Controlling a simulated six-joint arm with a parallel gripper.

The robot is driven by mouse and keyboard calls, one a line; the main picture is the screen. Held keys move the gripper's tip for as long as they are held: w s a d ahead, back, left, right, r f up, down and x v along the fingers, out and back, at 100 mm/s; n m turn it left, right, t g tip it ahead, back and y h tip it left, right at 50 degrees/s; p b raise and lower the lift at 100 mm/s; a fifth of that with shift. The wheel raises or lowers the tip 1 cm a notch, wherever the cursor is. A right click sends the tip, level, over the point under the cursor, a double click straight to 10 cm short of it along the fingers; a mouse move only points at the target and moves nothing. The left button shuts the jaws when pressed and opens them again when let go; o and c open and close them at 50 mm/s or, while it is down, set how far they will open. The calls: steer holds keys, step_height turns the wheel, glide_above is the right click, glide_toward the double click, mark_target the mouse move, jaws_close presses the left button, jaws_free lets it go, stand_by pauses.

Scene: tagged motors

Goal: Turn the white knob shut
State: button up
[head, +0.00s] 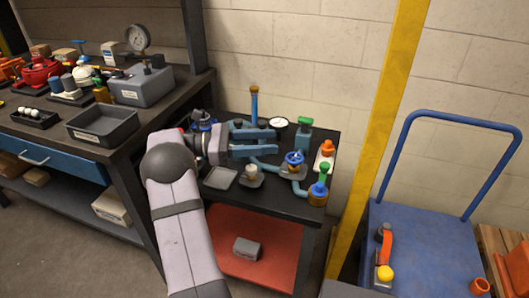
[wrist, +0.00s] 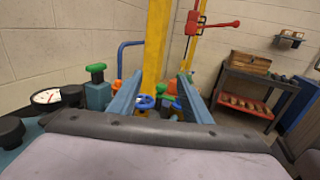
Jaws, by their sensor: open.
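A small white knob (head: 251,170) stands on a grey base on the black-topped cart (head: 285,203), just in front of my gripper in the head view. I cannot make it out in the wrist view. My gripper (head: 276,142) is open, with its two blue fingers pointing right over the cart. Nothing shows held between them. The fingers also show in the wrist view (wrist: 159,80), pointing away from the camera. A blue handwheel (head: 294,158) on a brass-coloured body sits right of the white knob, and it also shows between the fingers in the wrist view (wrist: 146,102).
Green (head: 305,122) and orange (head: 327,148) knobs stand on the right of the cart. A round gauge (head: 279,123) and an upright pipe (head: 254,104) stand behind my gripper. A shallow grey tray (head: 220,178) lies left of the white knob. A yellow post (head: 378,140) rises right of the cart.

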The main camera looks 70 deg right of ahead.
mark_target(255, 166)
steer(key=shift+r, duration=0.5)
steer(key=shift+o, duration=0.2)
steer(key=shift+w+f, duration=0.1)
steer(key=w+f+n+t+h+b, duration=0.1)
steer(key=n+h, duration=0.1)
steer(key=w+a+f+n+t+h+b, duration=0.1)
steer(key=f+t+h, duration=0.1)
steer(key=h, duration=0.1)
steer(key=w+f+n+t+h+b, duration=0.1)
steer(key=f+n+h, duration=0.1)
steer(key=h, duration=0.1)
steer(key=shift+w+a+f+n+t, duration=0.1)
steer(key=shift+a+n+t, duration=0.15)
steer(key=shift+n+t, duration=0.05)
steer(key=a+f+n+t, duration=0.1)
steer(key=w+f+n+t+h, duration=0.1)
steer(key=f+t, duration=0.1)
steer(key=a+f+n+t+b, duration=0.1)
steer(key=shift+w+a+f+t+h, duration=0.2)
steer(key=shift+a+f+t+h, duration=0.1)
steer(key=shift+a+h, duration=0.1)
steer(key=shift+a+f, duration=0.2)
steer(key=shift+f, duration=0.05)
steer(key=shift+x, duration=3.65)
steer(key=shift+w, duration=0.15)
